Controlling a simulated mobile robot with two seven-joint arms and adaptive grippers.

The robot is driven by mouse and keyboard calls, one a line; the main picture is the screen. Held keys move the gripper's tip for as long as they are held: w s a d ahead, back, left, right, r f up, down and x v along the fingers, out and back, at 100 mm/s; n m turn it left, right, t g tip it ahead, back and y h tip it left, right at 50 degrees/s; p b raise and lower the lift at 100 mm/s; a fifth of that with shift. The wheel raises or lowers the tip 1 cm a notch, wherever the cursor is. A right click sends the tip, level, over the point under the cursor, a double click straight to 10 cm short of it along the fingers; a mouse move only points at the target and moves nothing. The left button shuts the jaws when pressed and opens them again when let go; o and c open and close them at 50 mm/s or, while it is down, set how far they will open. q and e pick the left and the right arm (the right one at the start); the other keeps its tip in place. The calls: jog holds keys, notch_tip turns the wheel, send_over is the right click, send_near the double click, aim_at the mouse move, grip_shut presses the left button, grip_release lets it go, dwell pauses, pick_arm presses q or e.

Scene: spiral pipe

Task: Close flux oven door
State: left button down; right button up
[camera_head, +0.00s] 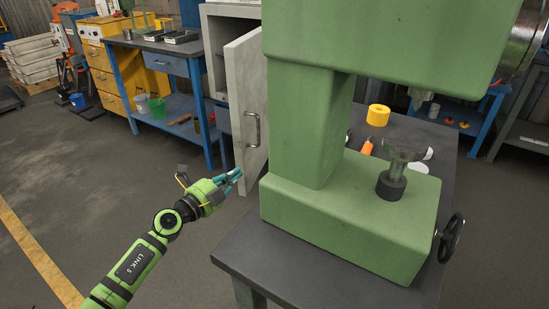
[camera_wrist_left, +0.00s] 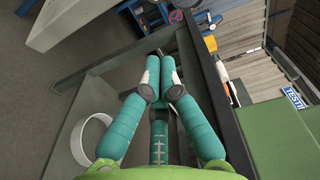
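The flux oven (camera_head: 217,55) looks like a grey cabinet behind the green machine. Its grey door (camera_head: 247,95) stands swung open towards me, with a metal handle (camera_head: 252,130) on its face. The green machine hides part of the oven and its opening. My left gripper (camera_head: 236,177), with teal fingers, is low beside the door's bottom left edge, apart from the handle. In the left wrist view the fingers (camera_wrist_left: 162,75) lie close together at the tips, with nothing seen held; how far they are open is unclear. My right gripper is out of view.
The green machine (camera_head: 345,215) stands on a dark table (camera_head: 275,258) right of my left arm. A blue workbench (camera_head: 165,55) and yellow drawers (camera_head: 105,70) stand at the back left. A white ring (camera_wrist_left: 90,140) shows in the left wrist view.

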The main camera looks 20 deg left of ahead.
aim_at(243, 153)
pick_arm(q)
jog(key=shift+w+a+r+b, duration=0.25)
jog(key=shift+w+b, duration=0.45)
jog(key=shift+w, duration=0.8)
jog(key=shift+w+a+r+b, duration=0.1)
jog(key=shift+w+a+b, duration=0.2)
jog(key=shift+w+b, duration=0.85)
jog(key=shift+w+a+r+b, duration=0.2)
jog(key=shift+w+a+b, duration=0.05)
jog(key=shift+w, duration=1.65)
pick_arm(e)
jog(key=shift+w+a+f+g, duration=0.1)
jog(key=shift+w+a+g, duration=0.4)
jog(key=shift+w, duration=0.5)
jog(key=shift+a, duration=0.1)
pick_arm(q)
jog(key=shift+a+m, duration=0.1)
jog(key=shift+m, duration=0.2)
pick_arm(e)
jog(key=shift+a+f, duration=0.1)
